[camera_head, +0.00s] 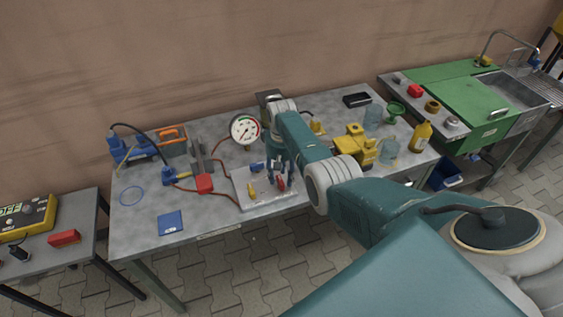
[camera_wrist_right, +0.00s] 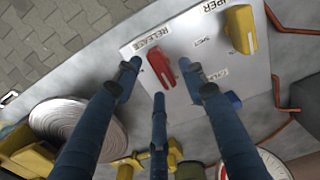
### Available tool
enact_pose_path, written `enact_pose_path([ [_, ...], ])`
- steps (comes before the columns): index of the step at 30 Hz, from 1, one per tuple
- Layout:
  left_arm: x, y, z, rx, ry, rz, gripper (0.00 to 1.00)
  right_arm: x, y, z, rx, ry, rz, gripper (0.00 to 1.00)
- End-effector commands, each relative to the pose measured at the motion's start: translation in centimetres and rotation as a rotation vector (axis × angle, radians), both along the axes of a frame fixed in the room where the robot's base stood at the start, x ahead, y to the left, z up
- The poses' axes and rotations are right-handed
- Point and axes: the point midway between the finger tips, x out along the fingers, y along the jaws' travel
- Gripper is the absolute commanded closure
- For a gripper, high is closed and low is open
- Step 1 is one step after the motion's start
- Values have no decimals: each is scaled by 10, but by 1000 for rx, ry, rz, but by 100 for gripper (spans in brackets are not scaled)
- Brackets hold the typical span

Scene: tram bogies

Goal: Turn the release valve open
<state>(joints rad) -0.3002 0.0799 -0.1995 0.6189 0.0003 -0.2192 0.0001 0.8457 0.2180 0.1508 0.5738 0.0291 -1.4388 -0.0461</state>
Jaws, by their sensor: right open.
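The release valve has a red handle (camera_wrist_right: 161,69) beside a RELEASE label (camera_wrist_right: 151,39) on a pale panel (camera_wrist_right: 262,62) in the right wrist view. In the head view the red handle (camera_head: 281,184) shows low on the panel (camera_head: 244,182), partly covered by my gripper. My right gripper (camera_wrist_right: 160,76) is open, with its blue fingers spread around the red handle. I cannot tell whether any finger touches it. In the head view the right gripper (camera_head: 277,172) points down over the panel. My left gripper is not in view.
A yellow valve handle (camera_wrist_right: 240,29) and a blue one (camera_wrist_right: 233,100) sit on the same panel. A pressure gauge (camera_head: 244,129) stands behind it, and red hoses (camera_head: 219,192) run to its left. Yellow parts (camera_head: 357,145) and jars stand to the right on the metal table (camera_head: 140,222).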

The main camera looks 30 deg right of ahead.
Motion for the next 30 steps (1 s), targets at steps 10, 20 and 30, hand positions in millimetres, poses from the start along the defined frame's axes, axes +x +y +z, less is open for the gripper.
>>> enact_pose_path([
  [10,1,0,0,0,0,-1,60,1,0,71,-1,-4,0,58],
  [20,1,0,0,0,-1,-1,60,0,0,104,0,-1,1,58],
  [30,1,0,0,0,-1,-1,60,0,0,104,0,0,0,58],
])
